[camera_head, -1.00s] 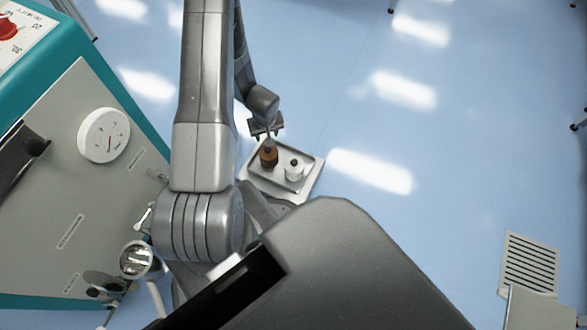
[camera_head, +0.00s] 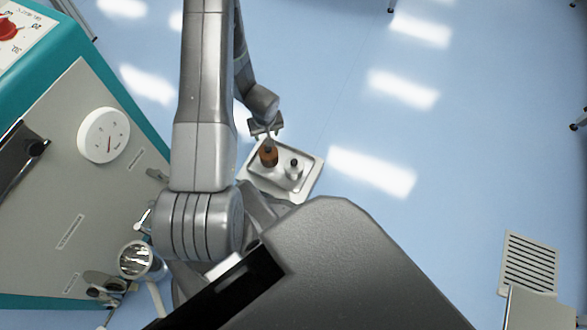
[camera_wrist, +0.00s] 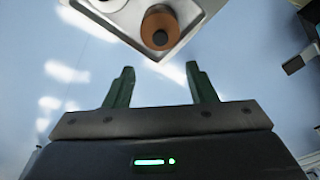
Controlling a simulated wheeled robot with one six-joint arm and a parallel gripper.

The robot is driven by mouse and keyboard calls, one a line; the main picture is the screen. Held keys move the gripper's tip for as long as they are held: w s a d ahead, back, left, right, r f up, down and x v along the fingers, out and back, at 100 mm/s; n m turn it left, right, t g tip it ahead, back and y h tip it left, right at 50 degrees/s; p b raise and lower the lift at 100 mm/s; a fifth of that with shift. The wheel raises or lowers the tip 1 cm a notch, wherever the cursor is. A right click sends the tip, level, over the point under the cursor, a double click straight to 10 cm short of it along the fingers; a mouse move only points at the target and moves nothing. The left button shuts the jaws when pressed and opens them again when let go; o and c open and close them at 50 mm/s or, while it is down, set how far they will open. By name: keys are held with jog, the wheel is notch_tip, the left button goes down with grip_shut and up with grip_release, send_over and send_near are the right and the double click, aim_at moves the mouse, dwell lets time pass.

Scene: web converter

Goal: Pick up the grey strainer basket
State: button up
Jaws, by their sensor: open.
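A round silver-grey metal cup (camera_head: 137,260) is at the lower left in the head view, beside the machine's front. It may be the grey strainer basket, but I cannot tell for sure. My gripper (camera_head: 266,128) is up and to the right of it, well apart, above the far-left edge of a small tray. In the wrist view my gripper (camera_wrist: 160,72) is open, with only blue floor between its fingers. The cup does not show in the wrist view.
The metal tray (camera_head: 311,183) holds an amber bottle (camera_head: 268,156) and a white bottle (camera_head: 294,171). The tray (camera_wrist: 190,20) and amber bottle (camera_wrist: 172,37) show in the wrist view. A teal-edged machine (camera_head: 60,175) with a dial (camera_head: 103,135) stands left.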

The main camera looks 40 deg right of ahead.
aim_at(294, 161)
jog(key=o, duration=0.4)
jog(key=shift+s+d+f, duration=0.1)
jog(key=shift+s, duration=0.05)
jog(key=shift+c, duration=0.2)
jog(key=shift+o, duration=0.9)
jog(key=s+d+f+m, duration=0.1)
jog(key=s, duration=0.1)
jog(key=s+d+f+m+g+b, duration=0.1)
jog(key=s+d+f+m, duration=0.1)
jog(key=s, duration=0.1)
jog(key=s+d+f+m+b, duration=0.1)
jog(key=s+f, duration=0.1)
jog(key=shift+s+d+g+y, duration=0.3)
jog(key=shift+s+d, duration=0.05)
jog(key=shift+d, duration=0.05)
jog(key=shift+s+d+f+m, duration=0.1)
jog(key=shift+s+f+m, duration=0.05)
jog(key=shift+f+m, duration=0.15)
notch_tip(294, 161, down, 8)
jog(key=shift+f+b, duration=0.1)
jog(key=shift+b, duration=1.05)
jog(key=shift+s+f+b, duration=0.2)
jog(key=shift+f+b, duration=0.75)
jog(key=shift+f, duration=1.55)
